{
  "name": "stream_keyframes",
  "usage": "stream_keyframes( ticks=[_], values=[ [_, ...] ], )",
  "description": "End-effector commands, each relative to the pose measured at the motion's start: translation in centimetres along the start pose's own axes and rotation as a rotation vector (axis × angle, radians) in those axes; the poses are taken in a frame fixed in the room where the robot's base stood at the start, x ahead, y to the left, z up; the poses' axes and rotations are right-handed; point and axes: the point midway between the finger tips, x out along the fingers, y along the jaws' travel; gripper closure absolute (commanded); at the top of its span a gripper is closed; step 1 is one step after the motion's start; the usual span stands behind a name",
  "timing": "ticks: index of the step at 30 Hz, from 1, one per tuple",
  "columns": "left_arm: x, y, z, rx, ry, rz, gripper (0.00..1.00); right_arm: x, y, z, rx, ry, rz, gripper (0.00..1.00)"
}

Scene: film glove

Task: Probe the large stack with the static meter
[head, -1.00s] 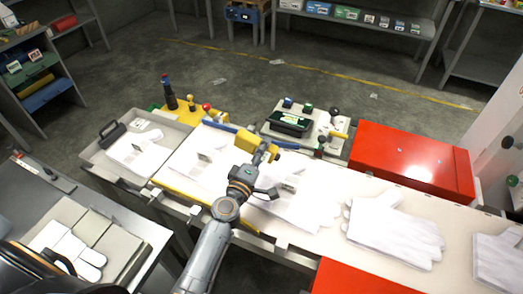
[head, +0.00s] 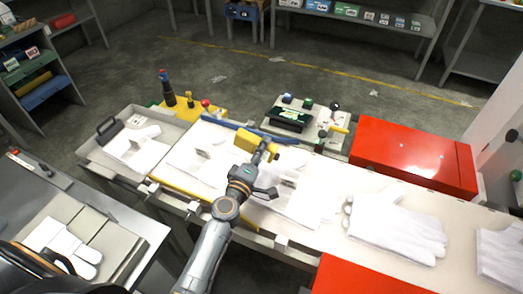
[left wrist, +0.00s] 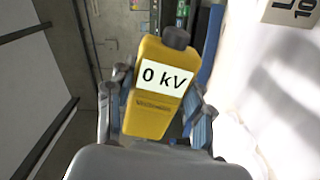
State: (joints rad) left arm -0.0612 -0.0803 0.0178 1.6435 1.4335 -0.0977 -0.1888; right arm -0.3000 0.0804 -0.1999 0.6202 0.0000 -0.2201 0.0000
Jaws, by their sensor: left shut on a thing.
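My left gripper (head: 264,156) is shut on the yellow static meter (head: 247,142) and holds it above the pale work surface. In the left wrist view the meter (left wrist: 152,112) sits between the fingers, and its display reads 0 kV. White glove stacks lie on both sides of the gripper: one at the left (head: 190,165) and one at the right (head: 308,203), each with a small tag standing by it. In the left wrist view a tag starting with "L" (left wrist: 292,10) stands near white material at the right. I cannot tell for sure which stack is the large one. My right gripper is not in view.
A grey tray (head: 95,158) with a glove is at the left. Behind the surface are a blue bar (head: 230,126), a green-and-black device (head: 290,118) and a red box (head: 415,160). More white gloves (head: 395,228) lie to the right.

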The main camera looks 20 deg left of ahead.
Motion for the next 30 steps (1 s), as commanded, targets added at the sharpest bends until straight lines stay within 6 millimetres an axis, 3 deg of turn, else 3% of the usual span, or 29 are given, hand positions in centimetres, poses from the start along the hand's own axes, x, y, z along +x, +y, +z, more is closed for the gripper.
stream_keyframes(
  ticks=[1, 15, 30],
  values=[
    [0.0, 1.2, -0.3, 0.001, 0.000, 0.002, 0.86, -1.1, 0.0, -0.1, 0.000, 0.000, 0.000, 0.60],
    [0.0, 5.5, -1.4, 0.001, 0.001, 0.001, 0.86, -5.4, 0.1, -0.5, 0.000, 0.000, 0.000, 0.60],
    [0.0, 5.6, -1.4, 0.001, 0.001, 0.001, 0.86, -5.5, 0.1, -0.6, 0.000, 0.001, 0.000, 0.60]
  ],
)
